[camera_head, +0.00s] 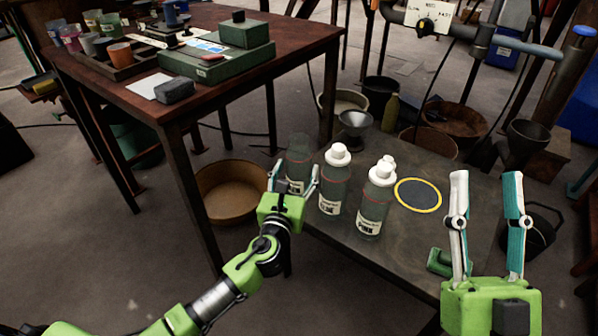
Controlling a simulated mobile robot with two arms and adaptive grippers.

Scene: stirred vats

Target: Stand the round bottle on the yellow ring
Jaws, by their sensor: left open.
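Several grey-green labelled bottles stand upright on the low dark table. The leftmost bottle (299,147) shows no white cap. The middle bottle (335,178) and the front bottle (375,205) have white caps; another white cap (388,160) shows just behind the front one. I cannot tell which is the round bottle. The yellow ring (418,208) lies flat around a dark disc, right of the bottles, with nothing on it. My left gripper (295,173) is open, its fingers either side of the leftmost bottle; contact is unclear. My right gripper (486,176) is open and empty, right of the ring.
The low table (400,255) is bare in front of the bottles, with a small green object (440,262) near my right gripper. A metal funnel (355,125) is behind the bottles. A higher brown table (130,100) with cups and boxes stands at the left.

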